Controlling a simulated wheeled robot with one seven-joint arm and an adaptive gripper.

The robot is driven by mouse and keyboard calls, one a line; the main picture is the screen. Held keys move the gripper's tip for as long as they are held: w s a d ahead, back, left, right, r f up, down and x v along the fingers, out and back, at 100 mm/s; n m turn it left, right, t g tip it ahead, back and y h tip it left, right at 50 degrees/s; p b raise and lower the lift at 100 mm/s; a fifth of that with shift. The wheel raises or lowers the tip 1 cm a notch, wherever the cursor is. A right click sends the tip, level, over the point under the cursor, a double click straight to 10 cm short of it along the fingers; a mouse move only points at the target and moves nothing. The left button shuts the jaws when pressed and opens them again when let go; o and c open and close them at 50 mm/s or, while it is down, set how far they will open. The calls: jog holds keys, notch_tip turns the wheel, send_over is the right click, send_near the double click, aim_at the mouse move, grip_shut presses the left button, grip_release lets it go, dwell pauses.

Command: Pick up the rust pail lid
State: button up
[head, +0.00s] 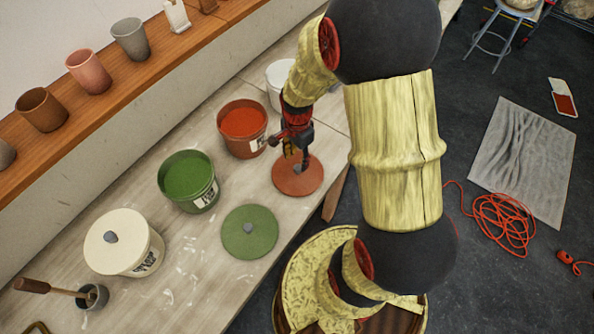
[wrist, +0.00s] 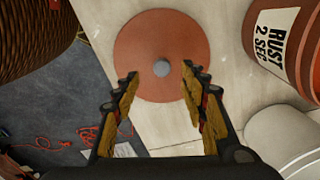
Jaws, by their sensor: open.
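The rust pail lid (head: 297,177) is a flat reddish-brown disc with a small grey knob, lying on the pale table near its front edge. In the wrist view the lid (wrist: 140,50) lies ahead of my fingertips, its knob (wrist: 162,68) roughly centred between them. My gripper (head: 296,150) is above the lid in the head view. In the wrist view my gripper (wrist: 160,80) is open and empty, its two yellow-padded fingers on either side of the knob. Whether the fingers touch the lid cannot be told.
The rust pail (head: 243,133) stands open behind the lid, labelled in the wrist view (wrist: 275,45). A green pail (head: 188,178), its green lid (head: 249,231) and a cream lidded pail (head: 125,243) are to the left. A white pail (head: 280,75) stands farther back.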

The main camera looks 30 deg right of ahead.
aim_at(297, 167)
jog(key=f, duration=0.5)
jog(key=f+b, duration=0.1)
jog(key=f, duration=0.1)
jog(key=shift+w+d+f, duration=0.15)
jog(key=shift+w+f, duration=0.1)
jog(key=shift+c, duration=0.2)
grip_shut()
